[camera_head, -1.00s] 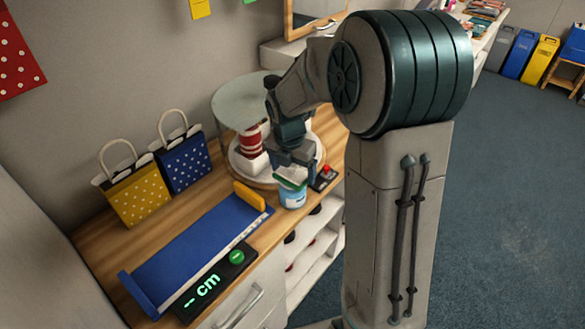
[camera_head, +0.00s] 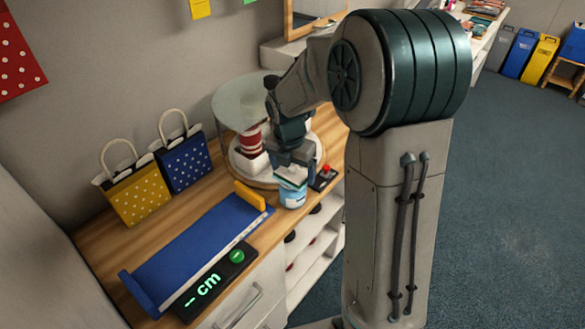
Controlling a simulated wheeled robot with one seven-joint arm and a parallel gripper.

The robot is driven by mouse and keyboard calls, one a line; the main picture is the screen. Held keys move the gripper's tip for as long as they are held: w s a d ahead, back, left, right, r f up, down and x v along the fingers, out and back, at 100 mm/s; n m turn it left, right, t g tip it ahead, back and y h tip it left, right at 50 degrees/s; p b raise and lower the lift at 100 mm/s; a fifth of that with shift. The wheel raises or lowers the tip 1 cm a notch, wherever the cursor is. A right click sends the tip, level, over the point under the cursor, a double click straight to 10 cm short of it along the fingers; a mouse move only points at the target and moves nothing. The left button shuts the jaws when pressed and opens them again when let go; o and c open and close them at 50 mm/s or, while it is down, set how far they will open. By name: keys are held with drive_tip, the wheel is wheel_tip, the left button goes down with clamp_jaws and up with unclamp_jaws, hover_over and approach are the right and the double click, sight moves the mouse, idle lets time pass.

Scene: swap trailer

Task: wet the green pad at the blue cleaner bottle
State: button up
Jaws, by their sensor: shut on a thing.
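My gripper (camera_head: 294,174) is shut on the green pad (camera_head: 291,181), which has a pale layer above its green edge. The pad is right at the top of the blue cleaner bottle (camera_head: 292,197), a short light-blue container standing near the front edge of the wooden counter. The gripper points down over the bottle. The pad hides the bottle's top, and I cannot tell whether they touch.
A black box with a red button (camera_head: 324,178) stands close right of the bottle. A glass-covered round display (camera_head: 240,115) is behind the gripper. A blue measuring board (camera_head: 195,250) and black readout (camera_head: 208,285) lie left. Yellow (camera_head: 135,193) and blue (camera_head: 184,160) bags stand by the wall.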

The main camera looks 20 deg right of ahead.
wheel_tip(320, 180, up, 7)
drive_tip(key=p, duration=0.6)
idle(0.4)
idle(0.6)
